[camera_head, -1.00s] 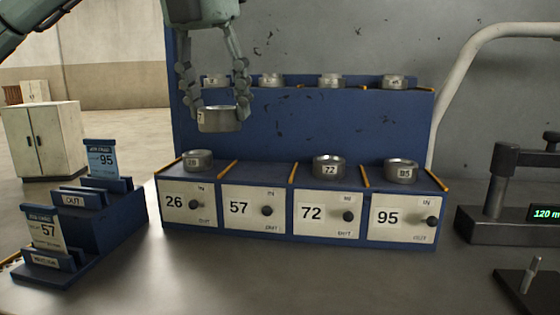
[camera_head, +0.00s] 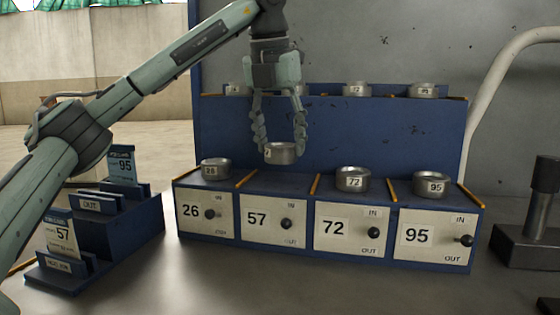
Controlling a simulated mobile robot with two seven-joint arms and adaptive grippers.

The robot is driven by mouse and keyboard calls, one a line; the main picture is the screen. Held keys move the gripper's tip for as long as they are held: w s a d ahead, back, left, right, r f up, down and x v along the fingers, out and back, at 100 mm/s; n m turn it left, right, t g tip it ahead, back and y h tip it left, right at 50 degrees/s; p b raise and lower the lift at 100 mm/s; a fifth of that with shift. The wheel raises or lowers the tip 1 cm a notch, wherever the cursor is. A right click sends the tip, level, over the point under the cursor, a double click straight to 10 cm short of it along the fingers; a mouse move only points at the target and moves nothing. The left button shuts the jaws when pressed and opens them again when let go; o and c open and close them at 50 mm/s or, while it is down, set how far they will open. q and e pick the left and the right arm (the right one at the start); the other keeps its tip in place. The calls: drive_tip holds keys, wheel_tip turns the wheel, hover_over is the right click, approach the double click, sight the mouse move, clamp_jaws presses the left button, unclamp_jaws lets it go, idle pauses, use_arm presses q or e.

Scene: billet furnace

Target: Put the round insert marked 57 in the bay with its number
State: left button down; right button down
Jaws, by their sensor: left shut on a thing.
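My left gripper (camera_head: 280,142) is shut on a metal round insert (camera_head: 283,154) and holds it upright by its sides. The label on the insert is too small to read now. The insert hangs just above the empty top bay (camera_head: 279,184) over the white door marked 57 (camera_head: 268,220). I see no contact with the bay floor. My right gripper is out of view.
Inserts sit in the neighbouring bays: one over 26 (camera_head: 215,170), one marked 72 (camera_head: 352,180) and one marked 95 (camera_head: 431,185). Yellow dividers separate the bays. More inserts stand on the upper shelf (camera_head: 340,97). A blue card holder (camera_head: 118,238) stands at left.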

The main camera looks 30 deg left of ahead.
sight(280, 159)
use_arm(q)
drive_tip(key=shift+f, duration=1.85)
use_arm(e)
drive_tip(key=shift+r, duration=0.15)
use_arm(q)
drive_tip(key=shift+f, duration=0.1)
drive_tip(key=c, duration=1)
unclamp_jaws()
drive_tip(key=shift+f, duration=0.1)
drive_tip(key=o, duration=0.4)
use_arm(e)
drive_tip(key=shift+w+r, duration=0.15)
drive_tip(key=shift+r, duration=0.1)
